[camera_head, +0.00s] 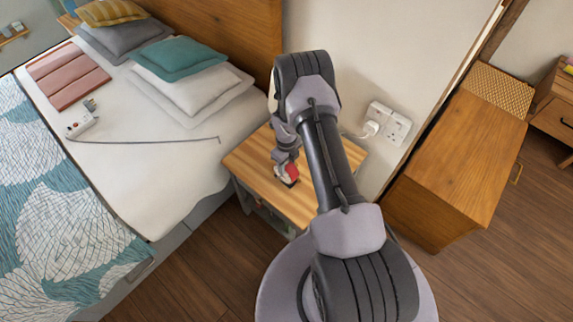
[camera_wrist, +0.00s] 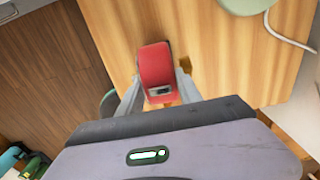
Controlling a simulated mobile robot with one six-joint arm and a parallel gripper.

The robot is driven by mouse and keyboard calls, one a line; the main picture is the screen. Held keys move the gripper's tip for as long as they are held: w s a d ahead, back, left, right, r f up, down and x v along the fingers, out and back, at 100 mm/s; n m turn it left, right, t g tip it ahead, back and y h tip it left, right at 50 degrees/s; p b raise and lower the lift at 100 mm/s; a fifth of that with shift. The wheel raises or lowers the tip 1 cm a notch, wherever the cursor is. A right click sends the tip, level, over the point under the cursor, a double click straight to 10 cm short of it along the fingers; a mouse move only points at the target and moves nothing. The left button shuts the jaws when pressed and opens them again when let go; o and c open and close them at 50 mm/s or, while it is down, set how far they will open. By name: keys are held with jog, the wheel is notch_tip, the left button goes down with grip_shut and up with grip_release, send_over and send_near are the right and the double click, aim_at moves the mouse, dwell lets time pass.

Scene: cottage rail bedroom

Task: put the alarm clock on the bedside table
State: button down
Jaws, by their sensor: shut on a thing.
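The alarm clock is a small red object (camera_wrist: 155,67) between the two fingers of my gripper (camera_wrist: 158,92) in the wrist view. In the head view the red clock (camera_head: 291,171) shows at the end of my gripper (camera_head: 286,172), over the wooden top of the bedside table (camera_head: 258,163). My gripper is shut on the clock. The clock is at or just above the tabletop; I cannot tell whether it touches. The bedside table top also shows in the wrist view (camera_wrist: 240,60). My arm hides part of the table.
The bed (camera_head: 185,170) stands left of the table, with pillows and a thin dark rod on it. A wall socket with a white plug (camera_head: 388,124) is behind. A wooden cabinet (camera_head: 455,160) stands to the right. In the wrist view a pale green round thing (camera_wrist: 247,4) with a cable lies on the tabletop.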

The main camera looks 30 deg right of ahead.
jog(key=c, duration=0.8)
grip_release()
